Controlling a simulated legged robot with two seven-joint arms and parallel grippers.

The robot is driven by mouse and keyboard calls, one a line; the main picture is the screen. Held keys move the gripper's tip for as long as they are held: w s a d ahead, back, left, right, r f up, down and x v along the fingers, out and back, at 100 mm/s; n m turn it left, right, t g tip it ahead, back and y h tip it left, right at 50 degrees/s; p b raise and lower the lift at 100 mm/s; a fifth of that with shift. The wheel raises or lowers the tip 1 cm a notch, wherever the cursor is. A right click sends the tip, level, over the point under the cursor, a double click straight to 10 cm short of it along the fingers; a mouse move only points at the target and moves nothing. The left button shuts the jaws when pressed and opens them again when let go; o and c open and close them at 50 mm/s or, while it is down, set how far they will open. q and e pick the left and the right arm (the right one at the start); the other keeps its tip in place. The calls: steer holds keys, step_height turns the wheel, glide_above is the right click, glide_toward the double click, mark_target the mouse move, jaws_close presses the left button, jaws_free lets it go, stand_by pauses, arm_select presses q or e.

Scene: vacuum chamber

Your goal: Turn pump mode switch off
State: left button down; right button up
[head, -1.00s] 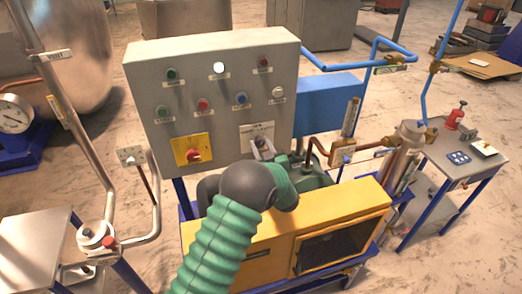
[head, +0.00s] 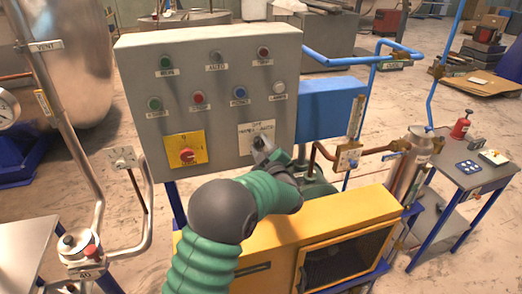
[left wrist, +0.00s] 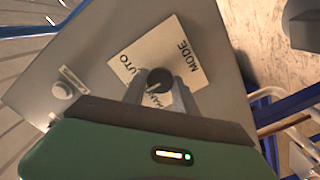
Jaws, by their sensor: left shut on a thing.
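The pump mode switch is a dark round knob (left wrist: 160,80) on a white label plate (left wrist: 178,48) in the left wrist view. The plate reads MODE, AUTO and HAND, partly covered by my fingers. In the head view the plate (head: 248,131) is at the lower right of the grey control panel (head: 222,105). My left gripper (head: 262,143) reaches it from below and is shut on the knob, with one finger on each side in the left wrist view (left wrist: 160,90). The knob's pointer is hard to read. My right gripper is not in view.
A red rotary switch (head: 187,155) on a yellow plate sits left of the mode switch. Lamps and buttons fill the panel above; the AUTO lamp (head: 217,58) looks unlit. A yellow housing (head: 325,226) stands below, with copper piping (head: 375,149) to the right.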

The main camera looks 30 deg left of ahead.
arm_select(q)
steer(key=shift+f, duration=0.3)
steer(key=c, duration=1.2)
jaws_free()
steer(key=shift+s, duration=0.1)
steer(key=shift+o, duration=0.9)
steer(key=shift+r, duration=0.25)
steer(key=shift+s+d, duration=0.1)
steer(key=shift+d, duration=0.1)
steer(key=b+v, duration=0.3)
steer(key=v, duration=1.3)
steer(key=shift+s+d+b, duration=0.15)
steer(key=shift+d+b, duration=0.15)
steer(key=shift+b, duration=0.1)
steer(key=shift+a, duration=0.15)
